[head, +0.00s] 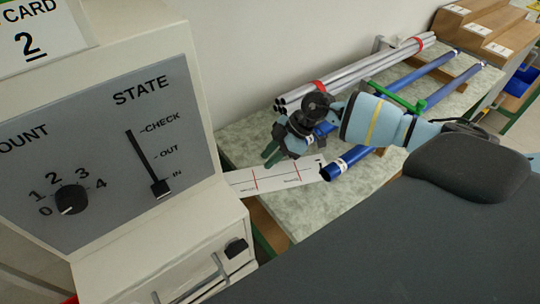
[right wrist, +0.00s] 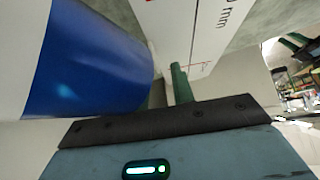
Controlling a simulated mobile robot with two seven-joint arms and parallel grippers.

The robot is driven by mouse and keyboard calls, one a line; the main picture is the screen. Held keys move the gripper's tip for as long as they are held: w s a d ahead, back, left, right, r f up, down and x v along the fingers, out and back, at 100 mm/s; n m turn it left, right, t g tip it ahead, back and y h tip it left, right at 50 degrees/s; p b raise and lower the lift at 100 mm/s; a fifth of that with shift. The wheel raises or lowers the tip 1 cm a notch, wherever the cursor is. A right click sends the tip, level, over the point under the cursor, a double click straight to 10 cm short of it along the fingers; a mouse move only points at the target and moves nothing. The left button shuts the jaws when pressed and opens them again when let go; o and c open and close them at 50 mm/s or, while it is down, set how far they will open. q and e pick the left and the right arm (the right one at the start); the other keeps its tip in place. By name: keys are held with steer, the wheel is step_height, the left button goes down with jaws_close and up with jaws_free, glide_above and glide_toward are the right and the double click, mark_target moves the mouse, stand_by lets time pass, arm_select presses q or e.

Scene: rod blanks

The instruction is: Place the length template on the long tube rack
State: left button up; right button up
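The length template (head: 285,178) is a flat white strip with red marks and small print, at the front left of the speckled worktop in the head view. It also shows in the right wrist view (right wrist: 205,20). My right gripper (head: 272,157) is just above and behind the strip, its green fingers close together. In the right wrist view one finger (right wrist: 180,84) overlaps the strip; the other is mostly hidden, so I cannot tell whether they grip it. Long blue tubes (head: 428,70) lie on wooden supports, probably the long tube rack (head: 460,72). My left gripper is out of view.
A blue tube end (head: 345,162) is beside the template and fills the left of the right wrist view (right wrist: 85,60). Grey rods (head: 365,70) with red bands lie along the wall. A grey control panel (head: 110,145) stands at left. Speckled worktop (head: 300,222) is clear in front.

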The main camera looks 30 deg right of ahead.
steer(key=v, duration=1.1)
steer(key=shift+s+d+r, duration=0.1)
steer(key=shift+d+r, duration=0.15)
steer(key=shift+r, duration=0.05)
